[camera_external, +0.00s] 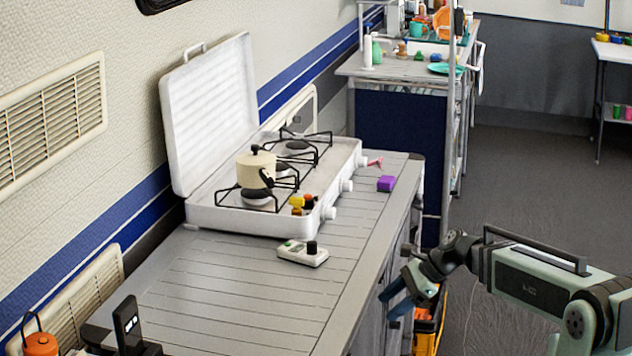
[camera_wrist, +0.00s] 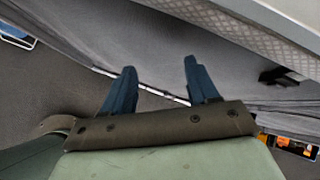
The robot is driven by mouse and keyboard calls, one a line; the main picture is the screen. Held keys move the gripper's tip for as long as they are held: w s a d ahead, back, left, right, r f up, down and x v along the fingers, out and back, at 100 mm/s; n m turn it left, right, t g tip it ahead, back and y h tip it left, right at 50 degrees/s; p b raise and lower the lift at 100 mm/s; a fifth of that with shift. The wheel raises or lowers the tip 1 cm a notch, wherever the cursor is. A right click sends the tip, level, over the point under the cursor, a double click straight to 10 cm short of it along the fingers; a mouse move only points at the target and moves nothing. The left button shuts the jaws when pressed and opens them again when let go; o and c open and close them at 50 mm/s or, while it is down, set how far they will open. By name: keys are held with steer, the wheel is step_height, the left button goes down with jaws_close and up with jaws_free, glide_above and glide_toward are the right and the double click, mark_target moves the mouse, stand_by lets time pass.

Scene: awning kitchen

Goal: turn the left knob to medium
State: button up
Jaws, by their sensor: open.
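A white camping stove (camera_external: 265,226) with its lid raised stands on the counter against the wall. Several white knobs line its front side. The leftmost knob (camera_external: 330,213) is nearest the camera, another knob (camera_external: 347,186) is in the middle, and a third knob (camera_external: 362,161) is farther back. The pointing angle of the knobs is too small to tell. My gripper (camera_external: 393,299) is beside the counter's front edge, below its top and apart from the stove. In the wrist view my gripper (camera_wrist: 160,68) shows two blue fingers spread apart with nothing between them.
A cream kettle (camera_external: 255,172) sits on a burner. Yellow, black and orange small items (camera_external: 303,203) are by the leftmost knob. A white device with a black knob (camera_external: 303,253) and a purple block (camera_external: 386,183) lie on the counter (camera_external: 250,300). The floor to the right is open.

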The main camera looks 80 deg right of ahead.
steer(key=s+d+r+m+t+h, duration=0.2)
steer(key=d+r+m, duration=0.2)
steer(key=d+r, duration=0.4)
steer(key=t+h, duration=0.3)
glide_toward(335, 213)
steer(key=shift+m, duration=0.3)
steer(key=v, duration=0.5)
steer(key=shift+w+d+r, duration=0.15)
steer(key=shift+w, duration=0.35)
steer(key=x, duration=1.2)
steer(key=shift+w+f, duration=0.35)
steer(key=shift+f, duration=0.05)
steer(key=shift+c, duration=0.4)
steer(key=c, duration=1)
steer(key=shift+o, duration=0.2)
